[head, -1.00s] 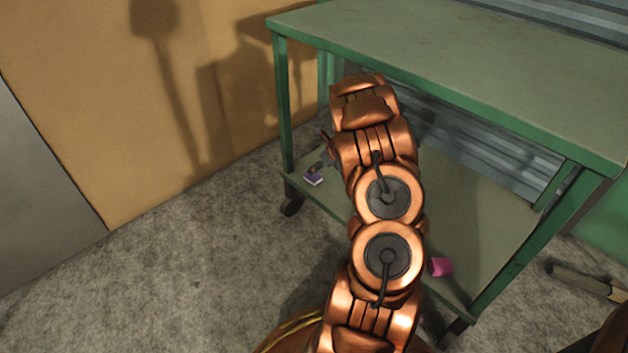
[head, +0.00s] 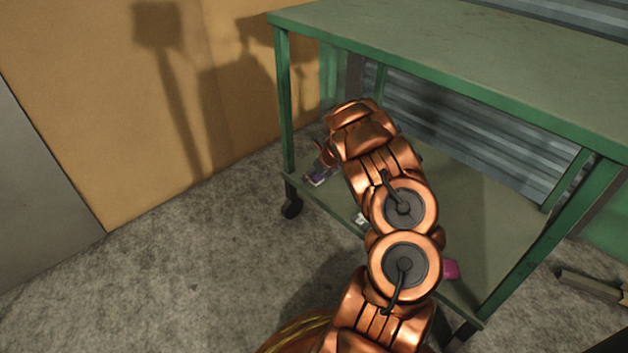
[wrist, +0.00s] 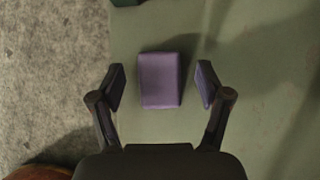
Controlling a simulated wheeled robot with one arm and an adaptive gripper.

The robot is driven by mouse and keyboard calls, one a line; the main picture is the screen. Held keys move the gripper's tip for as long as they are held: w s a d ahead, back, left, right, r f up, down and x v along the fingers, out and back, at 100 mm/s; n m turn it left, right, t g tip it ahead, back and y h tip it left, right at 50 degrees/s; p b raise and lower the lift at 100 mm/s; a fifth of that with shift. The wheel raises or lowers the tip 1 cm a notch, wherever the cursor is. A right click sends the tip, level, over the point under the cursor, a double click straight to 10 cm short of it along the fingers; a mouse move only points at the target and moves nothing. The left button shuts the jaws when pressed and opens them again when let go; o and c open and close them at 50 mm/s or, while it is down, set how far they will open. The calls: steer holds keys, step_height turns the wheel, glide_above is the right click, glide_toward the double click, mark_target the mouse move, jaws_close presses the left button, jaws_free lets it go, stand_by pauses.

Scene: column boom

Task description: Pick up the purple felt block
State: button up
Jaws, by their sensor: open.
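The purple felt block (wrist: 159,80) lies on the green lower shelf (wrist: 255,110) of the cart, near the shelf's left edge in the wrist view. My gripper (wrist: 161,86) is open, with one dark finger on each side of the block and a gap on both sides. In the head view the block (head: 317,179) shows at the far left corner of the lower shelf, partly hidden by my gripper (head: 323,166) and arm. The height of the fingers over the shelf is hard to tell.
The cart's green top shelf (head: 470,75) overhangs the lower one, with a corner post (head: 284,105) near the block. A pink object (head: 451,269) lies at the shelf's front right. A small white item (head: 360,219) shows beside my arm. Grey floor (head: 180,270) is clear at left.

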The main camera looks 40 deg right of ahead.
steer(key=shift+c, duration=0.2)
steer(key=c, duration=1.2)
steer(key=shift+w+r, duration=0.1)
steer(key=shift+r, duration=0.05)
steer(key=shift+c, duration=0.2)
step_height(320, 180, up, 2)
steer(key=p, duration=0.2)
steer(key=shift+a+p, duration=0.1)
steer(key=shift+p, duration=0.25)
steer(key=shift+r+p, duration=0.4)
steer(key=shift+r, duration=0.25)
steer(key=s+a+r+b, duration=0.1)
steer(key=s+a+b, duration=0.1)
steer(key=s+a, duration=0.8)
steer(key=shift+s+a+r, duration=0.2)
steer(key=shift+s+a, duration=0.1)
steer(key=shift+a, duration=0.65)
